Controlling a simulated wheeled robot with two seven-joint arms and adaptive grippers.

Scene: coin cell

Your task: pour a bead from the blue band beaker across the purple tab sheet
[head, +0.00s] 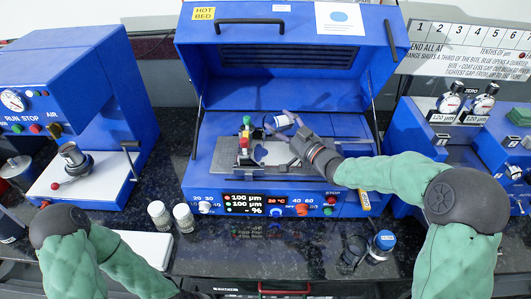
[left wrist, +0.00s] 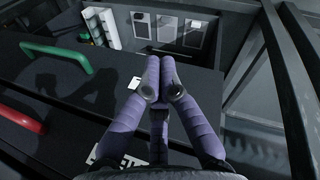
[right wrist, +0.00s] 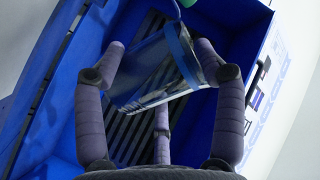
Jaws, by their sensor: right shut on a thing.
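My right gripper (head: 287,126) is over the bed of the open blue coating machine. It is shut on the blue band beaker (head: 281,121), which is tilted well over on its side. In the right wrist view the beaker (right wrist: 150,70) is clear, with a blue band (right wrist: 183,55), between the fingers (right wrist: 160,70). A pale grey sheet (head: 270,154) lies on the bed below the gripper; its purple tab cannot be made out. I cannot tell whether anything runs from the beaker. My left gripper (left wrist: 159,65) is empty, fingertips together, over dark drawers.
The raised lid (head: 285,60) rises behind. Two jars (head: 183,217) stand front left. A blue-capped jar (head: 384,241) and a dark clear cup (head: 352,252) stand front right.

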